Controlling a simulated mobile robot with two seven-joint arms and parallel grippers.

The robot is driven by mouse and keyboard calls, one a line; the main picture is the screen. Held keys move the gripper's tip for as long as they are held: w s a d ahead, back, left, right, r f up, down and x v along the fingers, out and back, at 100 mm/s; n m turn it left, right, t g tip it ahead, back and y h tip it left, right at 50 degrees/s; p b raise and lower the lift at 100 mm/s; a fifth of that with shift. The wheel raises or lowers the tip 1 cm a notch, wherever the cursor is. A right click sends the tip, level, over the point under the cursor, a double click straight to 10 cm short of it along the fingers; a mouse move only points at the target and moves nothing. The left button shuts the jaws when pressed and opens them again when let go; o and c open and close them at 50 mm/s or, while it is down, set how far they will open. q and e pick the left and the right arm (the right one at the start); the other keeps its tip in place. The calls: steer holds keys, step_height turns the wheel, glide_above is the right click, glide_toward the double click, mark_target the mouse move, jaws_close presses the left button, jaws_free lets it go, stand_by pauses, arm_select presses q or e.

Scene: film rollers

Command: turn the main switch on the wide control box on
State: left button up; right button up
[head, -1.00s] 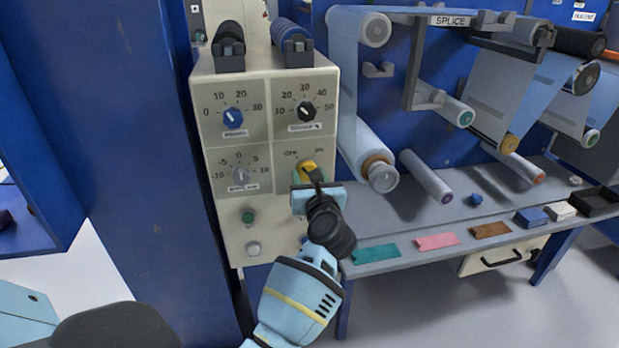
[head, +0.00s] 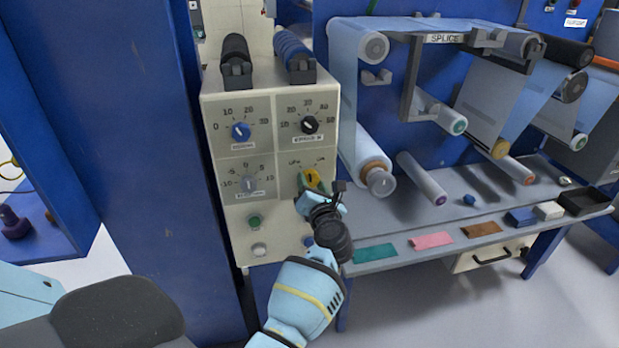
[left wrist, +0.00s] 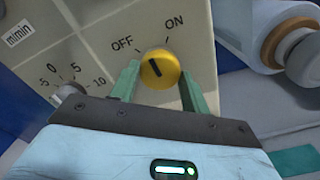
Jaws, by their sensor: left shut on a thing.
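The wide control box (head: 285,225) is a cream panel with several dials. Its main switch (head: 313,177) is a yellow knob at the lower right of the dials. In the left wrist view the yellow main switch (left wrist: 160,66) sits below the OFF and ON labels, and its dark mark slants up and left, nearer OFF. My left gripper (head: 308,183) is at the switch, with its green fingers on either side of the knob, shut on it. It also shows in the left wrist view (left wrist: 158,84). The right gripper is not in view.
A blue dial (head: 240,131), a black dial (head: 309,125) and a grey dial (head: 248,183) share the panel. A green button (head: 254,221) is below. Film rollers (head: 380,180) stand close on the right, above a grey bench (head: 400,252). A blue post (head: 130,180) stands left.

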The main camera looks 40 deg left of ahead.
arm_select(q)
steer(key=m+p, duration=0.2)
steer(key=m, duration=0.1)
steer(key=m+p, duration=0.1)
steer(key=shift+r+m, duration=0.25)
steer(key=shift+m, duration=0.05)
steer(key=shift+m+p, duration=0.3)
steer(key=shift+m, duration=0.4)
steer(key=shift+f+m+p, duration=0.2)
steer(key=shift+m+p, duration=0.2)
steer(key=shift+m, duration=0.5)
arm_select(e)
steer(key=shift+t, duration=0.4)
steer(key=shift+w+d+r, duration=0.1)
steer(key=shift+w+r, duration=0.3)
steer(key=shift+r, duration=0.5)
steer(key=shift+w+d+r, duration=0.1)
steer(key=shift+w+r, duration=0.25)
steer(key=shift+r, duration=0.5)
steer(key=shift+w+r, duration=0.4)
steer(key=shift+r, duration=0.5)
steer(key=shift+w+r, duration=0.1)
arm_select(q)
steer(key=shift+f, duration=0.1)
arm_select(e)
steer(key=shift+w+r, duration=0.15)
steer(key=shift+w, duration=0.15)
